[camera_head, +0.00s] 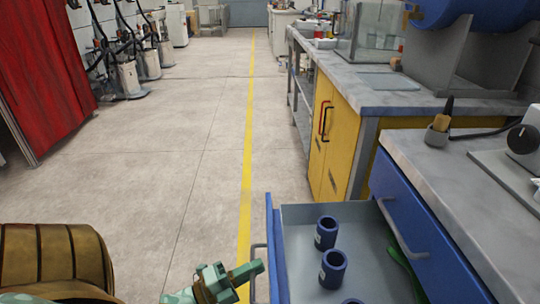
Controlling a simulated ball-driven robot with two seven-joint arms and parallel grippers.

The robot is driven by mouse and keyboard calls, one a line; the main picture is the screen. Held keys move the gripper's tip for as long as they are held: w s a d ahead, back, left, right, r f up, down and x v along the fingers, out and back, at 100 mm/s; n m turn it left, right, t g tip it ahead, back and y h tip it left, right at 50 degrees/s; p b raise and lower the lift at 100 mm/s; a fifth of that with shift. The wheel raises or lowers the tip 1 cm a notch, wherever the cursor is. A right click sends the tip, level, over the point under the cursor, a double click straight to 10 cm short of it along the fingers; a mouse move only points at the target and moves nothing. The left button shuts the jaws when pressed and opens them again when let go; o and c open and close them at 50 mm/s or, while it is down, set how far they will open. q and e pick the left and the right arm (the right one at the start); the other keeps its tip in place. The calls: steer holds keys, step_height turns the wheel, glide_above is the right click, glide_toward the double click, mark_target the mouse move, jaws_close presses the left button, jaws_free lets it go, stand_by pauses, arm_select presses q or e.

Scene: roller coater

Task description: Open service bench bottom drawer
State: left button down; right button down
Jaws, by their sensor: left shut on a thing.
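The service bench (435,165) stands at the right, with a grey top and blue drawer fronts. A lower drawer (297,215) is pulled out from it, showing its grey inside and blue front panel. I cannot tell whether more drawers lie below. The drawer above it (425,240) is closed, with a grey handle (400,228). My green left gripper (256,270) is at the outer side of the open drawer, shut on its grey handle (254,249). The fingertips partly cover the handle. My right gripper is out of view.
A yellow cabinet bench (338,140) stands beyond. The concrete floor (190,140) is clear left of the drawer, with a yellow line. A red curtain (45,75) hangs at the far left.

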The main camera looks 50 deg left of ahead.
arm_select(q)
steer(key=shift+s+a+f, duration=0.1)
steer(key=shift+s+a, duration=0.2)
steer(key=shift+s, duration=0.15)
steer(key=c, duration=1.5)
jaws_free()
steer(key=p+v, duration=0.1)
steer(key=v, duration=1.5)
steer(key=shift+s, duration=0.15)
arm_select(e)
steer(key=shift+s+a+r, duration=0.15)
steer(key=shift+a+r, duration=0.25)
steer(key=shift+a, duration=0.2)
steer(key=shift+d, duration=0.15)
